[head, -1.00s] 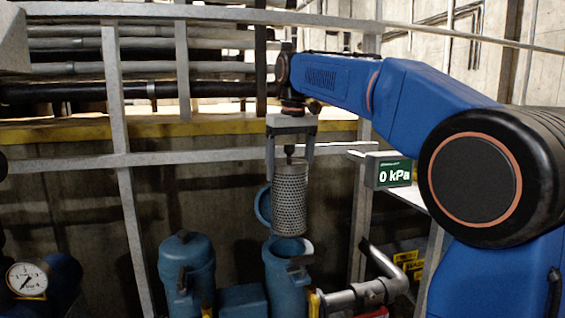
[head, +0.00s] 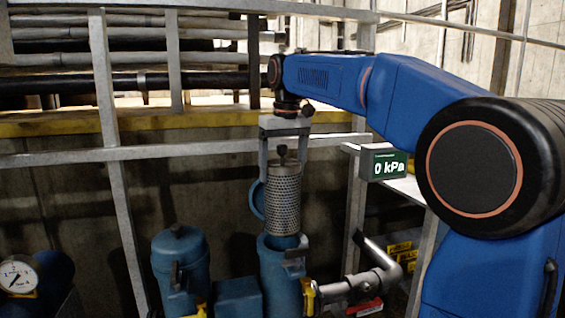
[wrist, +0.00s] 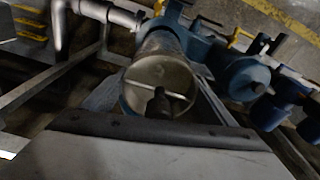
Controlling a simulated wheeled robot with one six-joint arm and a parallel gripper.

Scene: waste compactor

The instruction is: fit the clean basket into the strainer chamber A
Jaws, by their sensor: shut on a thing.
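The clean basket (head: 284,200) is a grey perforated metal cylinder, hanging upright below my gripper (head: 284,156). My gripper is shut on the basket at its top, by the dark knob. The open blue strainer chamber (head: 276,275) stands directly below, its round lid (head: 256,199) swung up behind. The basket's lower end overlaps the chamber mouth in the head view; I cannot tell how far inside it is. In the wrist view the basket (wrist: 145,85) shows from above with its crossbar and knob. No letter is readable on the chamber.
A second, closed blue chamber (head: 181,268) stands to the left. A grey pipe (head: 350,287) with a yellow handle adjoins the open chamber on the right. A metal rail (head: 180,153) crosses behind. A pressure gauge (head: 18,276) is at far left.

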